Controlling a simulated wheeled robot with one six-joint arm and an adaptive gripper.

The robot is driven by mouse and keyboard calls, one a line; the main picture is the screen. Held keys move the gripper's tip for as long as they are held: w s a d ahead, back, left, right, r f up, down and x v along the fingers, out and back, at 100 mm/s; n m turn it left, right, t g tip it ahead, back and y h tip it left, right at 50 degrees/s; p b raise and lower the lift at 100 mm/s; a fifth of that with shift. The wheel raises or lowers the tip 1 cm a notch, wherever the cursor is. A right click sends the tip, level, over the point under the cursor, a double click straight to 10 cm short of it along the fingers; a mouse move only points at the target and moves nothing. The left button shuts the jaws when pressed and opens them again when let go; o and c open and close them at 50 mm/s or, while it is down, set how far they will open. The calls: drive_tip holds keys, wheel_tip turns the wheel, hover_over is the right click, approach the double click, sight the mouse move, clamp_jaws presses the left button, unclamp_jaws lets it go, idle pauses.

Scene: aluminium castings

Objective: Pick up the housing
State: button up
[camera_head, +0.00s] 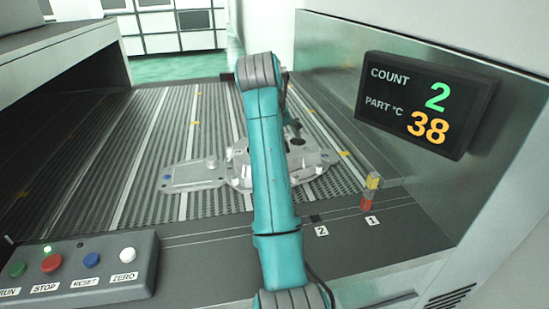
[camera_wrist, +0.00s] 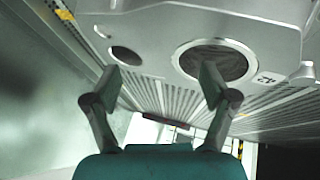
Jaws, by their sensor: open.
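In the wrist view the housing (camera_wrist: 150,28) fills the top, with a large round opening and a smaller hole. My gripper (camera_wrist: 158,86) is open, its two fingers spread apart with nothing between them. The right finger overlaps the rim of the large opening in the picture, and the left one is near the smaller hole. I cannot tell whether they touch the casting.
The ribbed conveyor (camera_head: 110,165) runs away from me between metal walls. A display (camera_head: 425,105) on the right wall reads count 2 and part 38 °C. A button box (camera_head: 80,270) stands at front left. A small red and yellow post (camera_head: 369,190) stands right of the housing.

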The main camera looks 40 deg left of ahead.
drive_tip(key=shift+x, duration=1.65)
drive_tip(key=shift+s, duration=0.1)
drive_tip(key=shift+f, duration=0.1)
clamp_jaws()
